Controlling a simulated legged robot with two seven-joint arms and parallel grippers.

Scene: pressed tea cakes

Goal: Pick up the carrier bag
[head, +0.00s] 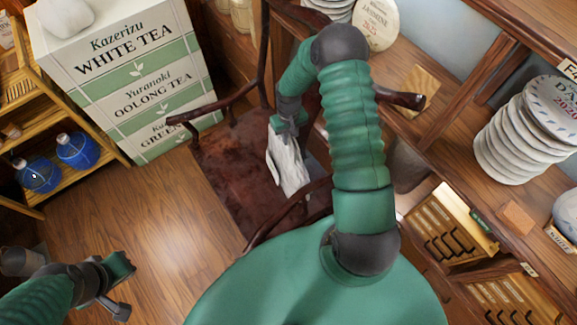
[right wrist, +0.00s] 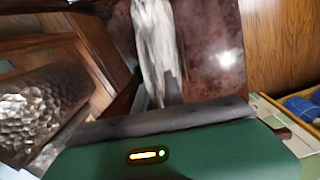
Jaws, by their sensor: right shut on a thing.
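The carrier bag (head: 288,165) is pale grey-white and hangs creased and narrow over the dark red chair seat (head: 228,165) in the head view. My right gripper (head: 285,126) is shut on its top end. In the right wrist view the bag (right wrist: 153,45) extends away from my gripper, slightly blurred, with the chair seat behind it. Whether the bag's lower end touches the seat I cannot tell.
The chair's dark wooden arms (head: 215,108) curve around the seat. A tea sign box (head: 125,75) stands behind at left, near a shelf with blue jars (head: 77,150). Shelves with stacked tea cakes (head: 525,135) are at right. A hammered metal vessel (right wrist: 42,108) is close at left in the wrist view.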

